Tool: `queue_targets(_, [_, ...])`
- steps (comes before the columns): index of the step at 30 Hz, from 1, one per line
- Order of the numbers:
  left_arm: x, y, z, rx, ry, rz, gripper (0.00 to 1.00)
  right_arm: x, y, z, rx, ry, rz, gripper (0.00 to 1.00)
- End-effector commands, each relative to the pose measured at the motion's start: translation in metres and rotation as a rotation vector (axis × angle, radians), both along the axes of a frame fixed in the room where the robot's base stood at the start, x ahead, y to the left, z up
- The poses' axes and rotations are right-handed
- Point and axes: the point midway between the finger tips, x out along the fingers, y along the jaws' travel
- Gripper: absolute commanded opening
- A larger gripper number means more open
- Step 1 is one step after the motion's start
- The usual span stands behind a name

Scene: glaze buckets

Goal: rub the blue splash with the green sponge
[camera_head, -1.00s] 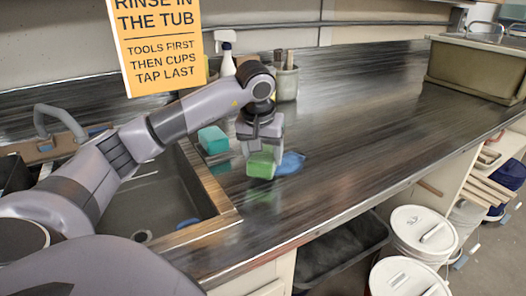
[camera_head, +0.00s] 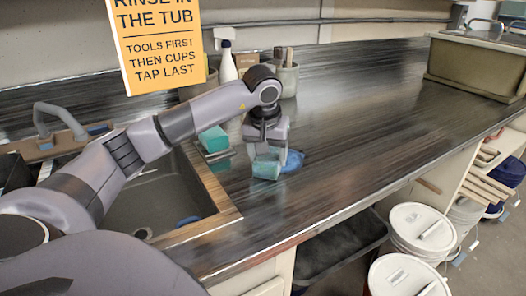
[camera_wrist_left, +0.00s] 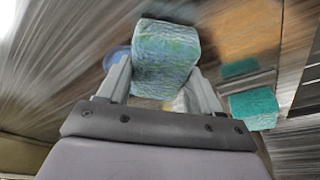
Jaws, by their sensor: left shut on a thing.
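My left gripper (camera_head: 268,152) is shut on the green sponge (camera_head: 266,168), low over the dark counter. The sponge now looks mottled blue-green; in the left wrist view it (camera_wrist_left: 165,58) sits between my fingers with blue and green patches. The blue splash (camera_head: 293,161) lies on the counter just right of the sponge, partly hidden by the sponge and gripper. In the wrist view a bit of the splash (camera_wrist_left: 117,55) shows beside the sponge. I cannot tell whether the sponge presses on the counter. My right gripper is not in view.
A teal sponge (camera_head: 213,139) lies by the sink's wooden rim (camera_head: 205,185); it also shows in the wrist view (camera_wrist_left: 255,108). A spray bottle (camera_head: 227,62) and a pot of tools (camera_head: 288,82) stand behind. The counter to the right is clear up to a bin (camera_head: 470,70).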

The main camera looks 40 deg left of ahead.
Motion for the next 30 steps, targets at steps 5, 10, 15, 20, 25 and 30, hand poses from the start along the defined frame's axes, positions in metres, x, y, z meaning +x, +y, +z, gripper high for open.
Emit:
queue_targets(5, [0.014, -0.005, 0.003, -0.001, 0.000, 0.000, 0.40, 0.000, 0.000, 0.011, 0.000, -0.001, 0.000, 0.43])
queue_targets(10, [0.019, -0.006, 0.001, 0.000, -0.001, -0.001, 0.40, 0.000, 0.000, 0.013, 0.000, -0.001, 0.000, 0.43])
queue_targets(15, [0.030, -0.010, 0.002, -0.002, 0.000, -0.002, 0.40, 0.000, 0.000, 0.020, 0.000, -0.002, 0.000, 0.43])
queue_targets(20, [0.044, -0.013, -0.001, -0.002, -0.001, -0.001, 0.40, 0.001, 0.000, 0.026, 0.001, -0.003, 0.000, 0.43])
queue_targets(25, [0.051, -0.015, -0.003, -0.001, -0.001, -0.002, 0.40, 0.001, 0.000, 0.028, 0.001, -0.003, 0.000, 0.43])
queue_targets(30, [0.057, -0.018, -0.002, -0.002, 0.000, -0.004, 0.40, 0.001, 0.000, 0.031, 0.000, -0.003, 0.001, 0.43])
